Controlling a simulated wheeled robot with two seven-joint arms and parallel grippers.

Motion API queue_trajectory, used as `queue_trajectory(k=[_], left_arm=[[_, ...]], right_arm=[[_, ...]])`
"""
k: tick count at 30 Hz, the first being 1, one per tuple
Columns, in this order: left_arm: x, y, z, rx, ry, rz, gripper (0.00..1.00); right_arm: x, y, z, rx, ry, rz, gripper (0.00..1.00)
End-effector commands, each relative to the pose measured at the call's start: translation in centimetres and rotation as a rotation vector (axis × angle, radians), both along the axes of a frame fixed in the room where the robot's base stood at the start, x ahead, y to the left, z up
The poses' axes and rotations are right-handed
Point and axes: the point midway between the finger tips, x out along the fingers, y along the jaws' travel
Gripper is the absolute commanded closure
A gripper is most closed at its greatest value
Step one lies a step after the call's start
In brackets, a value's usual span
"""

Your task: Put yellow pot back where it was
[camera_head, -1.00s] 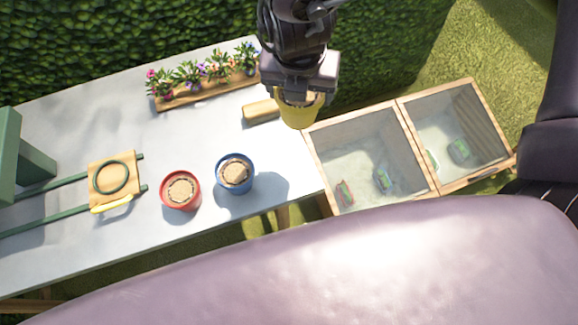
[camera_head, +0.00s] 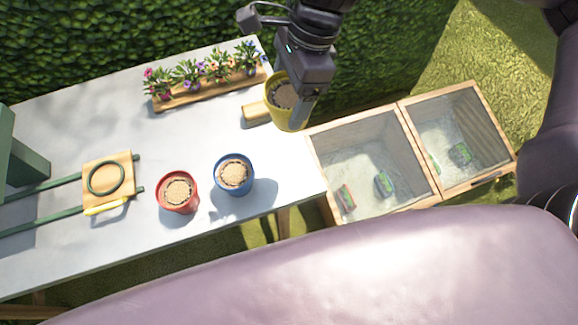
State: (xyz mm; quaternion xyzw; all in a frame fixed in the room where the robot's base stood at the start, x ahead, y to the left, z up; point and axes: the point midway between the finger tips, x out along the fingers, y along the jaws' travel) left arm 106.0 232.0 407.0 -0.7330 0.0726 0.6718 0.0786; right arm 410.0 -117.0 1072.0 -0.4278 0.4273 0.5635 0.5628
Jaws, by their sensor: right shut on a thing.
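The yellow pot (camera_head: 277,112), filled with brown soil, is at the right end of the white table, near its back edge. My right gripper (camera_head: 297,112) comes in from the top and is shut on the pot's right side. The pot looks tilted, and I cannot tell whether it touches the table. The red pot (camera_head: 178,205) and the blue pot (camera_head: 234,187), both with soil, stand upright on the table's front part. My left gripper does not show.
A wooden block (camera_head: 256,113) lies just left of the yellow pot. A wooden tray (camera_head: 206,96) of flowers stands at the back. A wooden-framed bin (camera_head: 402,112) with two compartments adjoins on the right. A wooden board (camera_head: 107,169) with a green ring lies left. Table (camera_head: 224,136) space is free right of the blue pot.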

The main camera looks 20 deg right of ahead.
Motion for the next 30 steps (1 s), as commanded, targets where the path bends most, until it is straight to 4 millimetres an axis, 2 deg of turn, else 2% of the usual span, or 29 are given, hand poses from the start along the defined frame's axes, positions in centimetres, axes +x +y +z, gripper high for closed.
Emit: queue_trajectory(k=[5,15,21,30], left_arm=[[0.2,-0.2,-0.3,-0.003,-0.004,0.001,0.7],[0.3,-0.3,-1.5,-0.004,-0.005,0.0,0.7],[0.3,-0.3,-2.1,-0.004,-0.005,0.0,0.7],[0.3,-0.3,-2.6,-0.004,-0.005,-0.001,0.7]], right_arm=[[-0.1,0.0,-2.2,0.001,0.007,0.037,0.57],[-0.2,0.1,-10.6,0.001,0.008,0.033,0.57],[-0.2,0.0,-14.7,0.001,0.006,0.033,0.57],[-0.2,0.0,-17.6,0.0,0.003,0.034,0.57]])
